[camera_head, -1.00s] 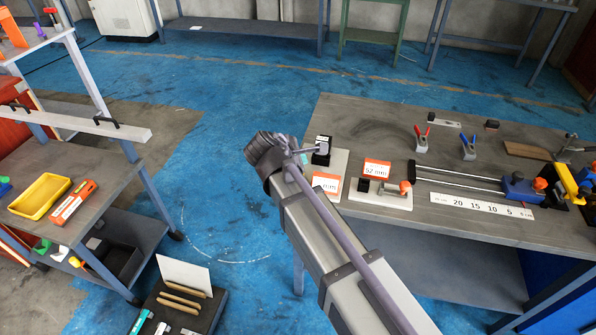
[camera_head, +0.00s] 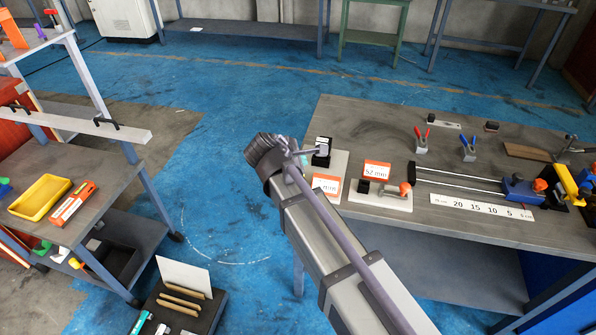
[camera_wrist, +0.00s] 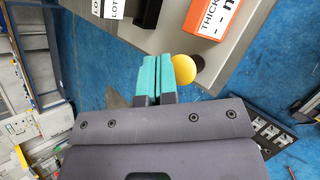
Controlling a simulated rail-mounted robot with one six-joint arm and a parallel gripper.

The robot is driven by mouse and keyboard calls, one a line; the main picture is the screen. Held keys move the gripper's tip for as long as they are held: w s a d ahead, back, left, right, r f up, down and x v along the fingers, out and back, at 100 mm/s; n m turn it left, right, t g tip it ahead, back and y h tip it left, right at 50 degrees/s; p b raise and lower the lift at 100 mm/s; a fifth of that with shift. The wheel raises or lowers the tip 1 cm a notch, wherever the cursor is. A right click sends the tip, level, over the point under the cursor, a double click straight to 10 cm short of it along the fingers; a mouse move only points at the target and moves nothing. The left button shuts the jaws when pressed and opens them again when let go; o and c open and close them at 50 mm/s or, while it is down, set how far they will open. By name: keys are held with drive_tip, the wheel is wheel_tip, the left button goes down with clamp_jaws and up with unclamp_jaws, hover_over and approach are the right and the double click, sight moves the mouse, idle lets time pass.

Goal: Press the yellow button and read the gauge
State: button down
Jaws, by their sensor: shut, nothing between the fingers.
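In the wrist view, the round yellow button (camera_wrist: 185,69) stands near the edge of a light plate (camera_wrist: 228,66). My gripper (camera_wrist: 156,74) is shut and empty; its teal fingertips lie just left of the button in the picture. I cannot tell whether they touch it. The gauge's orange panel (camera_wrist: 212,18), partly cut off, reads "THICK" with dashes and "m". In the head view, my gripper (camera_head: 303,158) is at the bench's left edge, near the partly hidden orange panel (camera_head: 327,184). The button is hidden there.
A black block (camera_head: 321,151) with a white label stands near my gripper. Another orange panel (camera_head: 377,169) reads "52 mm" beside a small fixture (camera_head: 385,193). Blue floor lies left.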

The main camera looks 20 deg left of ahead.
drive_tip(key=shift+f, duration=0.1)
idle(0.6)
drive_tip(key=shift+f+b, duration=0.3)
drive_tip(key=shift+b, duration=0.1)
drive_tip(key=shift+f+b, duration=0.65)
drive_tip(key=shift+b, duration=0.05)
idle(0.4)
drive_tip(key=shift+r, duration=0.1)
drive_tip(key=shift+r+p, duration=1)
drive_tip(key=shift+p, duration=0.15)
wheel_tip(320, 180, up, 5)
drive_tip(key=p, duration=0.5)
drive_tip(key=shift+r, duration=0.1)
